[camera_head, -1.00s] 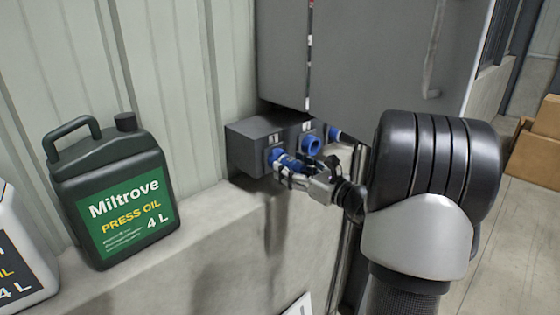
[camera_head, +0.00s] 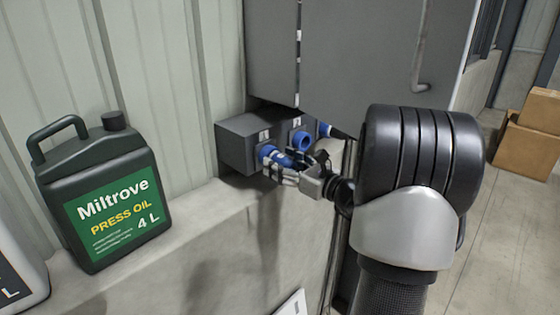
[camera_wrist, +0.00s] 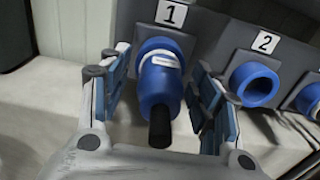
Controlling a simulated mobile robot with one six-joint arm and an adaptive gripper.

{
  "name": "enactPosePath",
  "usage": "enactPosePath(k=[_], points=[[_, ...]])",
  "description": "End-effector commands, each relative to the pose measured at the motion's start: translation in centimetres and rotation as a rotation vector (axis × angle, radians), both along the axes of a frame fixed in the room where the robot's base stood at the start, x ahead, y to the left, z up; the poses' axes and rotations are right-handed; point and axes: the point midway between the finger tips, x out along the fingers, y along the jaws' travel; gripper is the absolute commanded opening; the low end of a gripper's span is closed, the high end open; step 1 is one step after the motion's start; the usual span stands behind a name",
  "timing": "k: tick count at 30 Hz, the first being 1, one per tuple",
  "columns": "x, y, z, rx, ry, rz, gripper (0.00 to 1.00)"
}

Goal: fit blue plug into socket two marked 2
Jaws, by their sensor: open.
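The blue plug (camera_wrist: 159,88) sits in the socket marked 1, its dark cable end (camera_wrist: 160,128) pointing toward the wrist camera. It also shows in the head view (camera_head: 280,158), partly behind the fingers. My gripper (camera_wrist: 158,92) is open, with one finger on each side of the plug and a visible gap on both sides. In the head view my gripper (camera_head: 288,170) is at the left socket. Socket two (camera_wrist: 254,84), a blue ring under the label 2 (camera_wrist: 265,42), is empty and lies right of the plug. It shows in the head view too (camera_head: 303,143).
The grey socket box (camera_head: 236,147) stands on a concrete ledge (camera_head: 190,215) against the wall. Another blue socket (camera_wrist: 310,98) is at the right edge. A grey cabinet (camera_head: 350,60) hangs above. A dark Miltrove oil can (camera_head: 100,190) stands on the ledge to the left.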

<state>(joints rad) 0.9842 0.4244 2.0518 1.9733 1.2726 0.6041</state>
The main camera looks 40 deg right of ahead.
Motion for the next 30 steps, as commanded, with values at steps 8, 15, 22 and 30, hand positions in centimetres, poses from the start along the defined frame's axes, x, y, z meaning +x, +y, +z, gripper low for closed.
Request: enactPosePath(k=[8, 15, 22, 30], points=[[0.0, -0.02, -0.01, 0.0, 0.0, 0.0, 0.57], [0.0, -0.02, 0.0, 0.0, 0.0, 0.0, 0.47], [0.0, -0.02, 0.0, 0.0, 0.0, 0.0, 0.32], [0.0, -0.02, 0.0, 0.0, 0.0, 0.0, 0.14]])
